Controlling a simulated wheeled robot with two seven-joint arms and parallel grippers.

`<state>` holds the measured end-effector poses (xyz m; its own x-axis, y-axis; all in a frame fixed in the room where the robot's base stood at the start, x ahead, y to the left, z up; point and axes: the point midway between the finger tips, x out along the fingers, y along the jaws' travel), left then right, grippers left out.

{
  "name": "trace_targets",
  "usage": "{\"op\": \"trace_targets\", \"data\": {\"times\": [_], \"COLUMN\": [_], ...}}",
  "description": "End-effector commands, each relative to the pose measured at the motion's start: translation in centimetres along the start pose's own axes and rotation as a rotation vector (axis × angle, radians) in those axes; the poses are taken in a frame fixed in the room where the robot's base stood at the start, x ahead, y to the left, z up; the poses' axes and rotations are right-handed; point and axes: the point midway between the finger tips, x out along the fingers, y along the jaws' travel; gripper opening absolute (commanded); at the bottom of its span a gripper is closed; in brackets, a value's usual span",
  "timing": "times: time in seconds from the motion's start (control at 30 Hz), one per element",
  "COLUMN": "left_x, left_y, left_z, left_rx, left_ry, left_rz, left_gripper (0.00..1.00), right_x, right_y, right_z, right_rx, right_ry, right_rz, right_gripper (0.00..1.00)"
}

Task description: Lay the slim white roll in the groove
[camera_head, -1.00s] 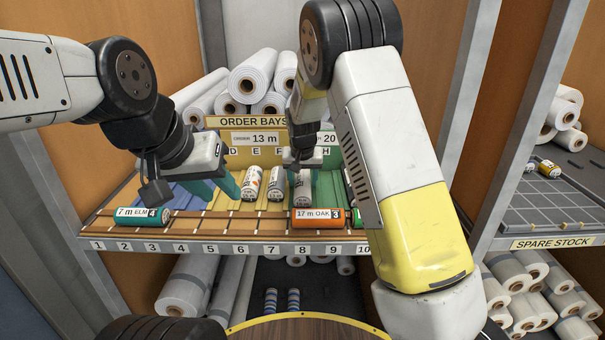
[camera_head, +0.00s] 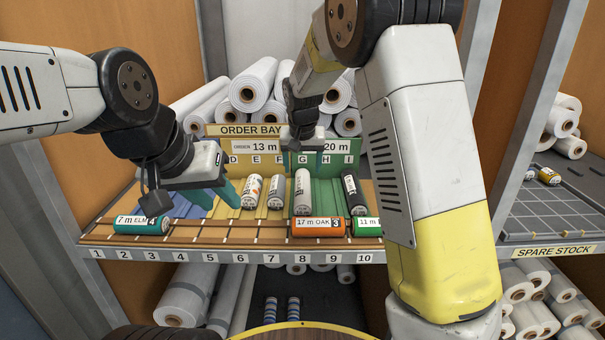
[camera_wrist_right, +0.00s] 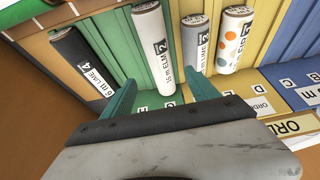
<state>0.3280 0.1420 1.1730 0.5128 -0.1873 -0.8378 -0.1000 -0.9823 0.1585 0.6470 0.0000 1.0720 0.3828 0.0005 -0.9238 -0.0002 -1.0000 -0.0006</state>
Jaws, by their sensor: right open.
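In the order bays, a plain white roll (camera_head: 302,192) lies lengthwise in a groove of the green section; it shows in the right wrist view (camera_wrist_right: 154,50) with ELM lettering. I cannot tell for sure which is meant as slim. My right gripper (camera_head: 303,148) is above the back of the bays, apart from the rolls; its fingers (camera_wrist_right: 165,95) are spread and empty, with the plain white roll beyond them.
A black roll (camera_head: 353,193) lies in the green section. A teal roll (camera_head: 141,224), an orange roll (camera_head: 318,227) and a green roll (camera_head: 367,227) lie along the numbered front rail. The bay sign (camera_head: 248,130) stands behind, with stacked large rolls. Spare stock tray (camera_head: 545,215) is at right.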

Motion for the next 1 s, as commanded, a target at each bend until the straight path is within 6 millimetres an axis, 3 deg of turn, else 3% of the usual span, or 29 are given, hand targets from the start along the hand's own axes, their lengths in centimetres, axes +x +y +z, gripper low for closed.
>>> {"op": "trace_targets", "data": {"times": [0.17,0.27,0.37,0.57,0.7,0.83,1.0], "left_x": [0.0,0.0,0.0,0.0,0.0,0.0,0.0], "left_y": [0.0,0.0,0.0,0.0,0.0,0.0,0.0], "left_z": [0.0,0.0,0.0,0.0,0.0,0.0,0.0], "left_rx": [0.000,0.000,0.000,0.000,0.000,0.000,0.000], "left_ry": [0.000,0.000,0.000,0.000,0.000,0.000,0.000], "left_rz": [0.000,0.000,0.000,0.000,0.000,0.000,0.000], "left_gripper": [0.36,0.36,0.36,0.36,0.36,0.36,0.36], "right_x": [-1.7,-3.1,-5.8,-12.9,-17.2,-19.9,-21.3], "right_y": [0.2,1.5,3.9,9.2,11.7,13.2,14.1], "right_z": [0.1,0.7,2.3,8.4,13.7,18.8,23.6], "right_rx": [0.003,0.018,0.045,0.069,0.055,0.028,-0.002], "right_ry": [0.000,-0.007,-0.016,-0.001,0.044,0.093,0.139], "right_rz": [-0.003,-0.027,-0.077,-0.191,-0.234,-0.235,-0.206], "right_gripper": [0.69,0.69,0.69,0.69,0.69,0.69,0.69]}}
